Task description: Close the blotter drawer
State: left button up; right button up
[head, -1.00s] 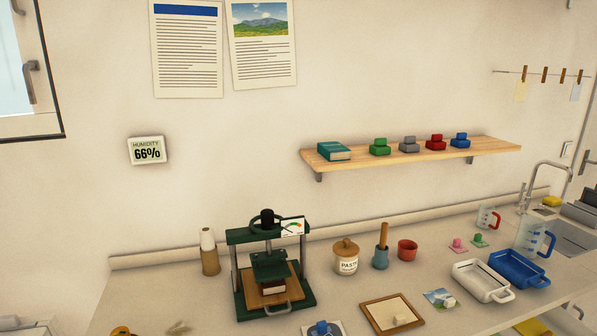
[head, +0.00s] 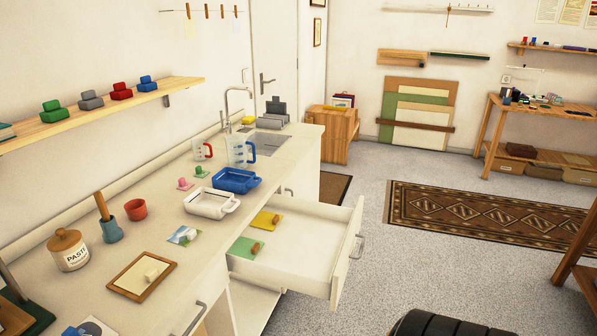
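The open drawer (head: 303,235) sticks out from the front of the white counter, with its front panel (head: 347,250) and metal handle (head: 361,246) facing right. I take it to be the blotter drawer. A yellow sheet (head: 266,219) and a green sheet (head: 244,247) lie inside it, each with a small brown piece on top. Neither of my grippers is in view, and nothing is seen touching the drawer.
The counter holds a blue tray (head: 237,180), a white tray (head: 209,205), measuring jugs, a paste jar (head: 69,251) and a framed board (head: 142,275). Below the drawer a cabinet door (head: 258,305) seems to stand open. Grey floor (head: 420,265) is free to the right, before a patterned rug (head: 480,215).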

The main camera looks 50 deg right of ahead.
aim_at(310, 251)
jog(key=z, duration=0.5)
jog(key=l+z, duration=0.15)
jog(key=z, duration=0.8)
jog(key=l+z, duration=0.15)
jog(key=z, duration=0.35)
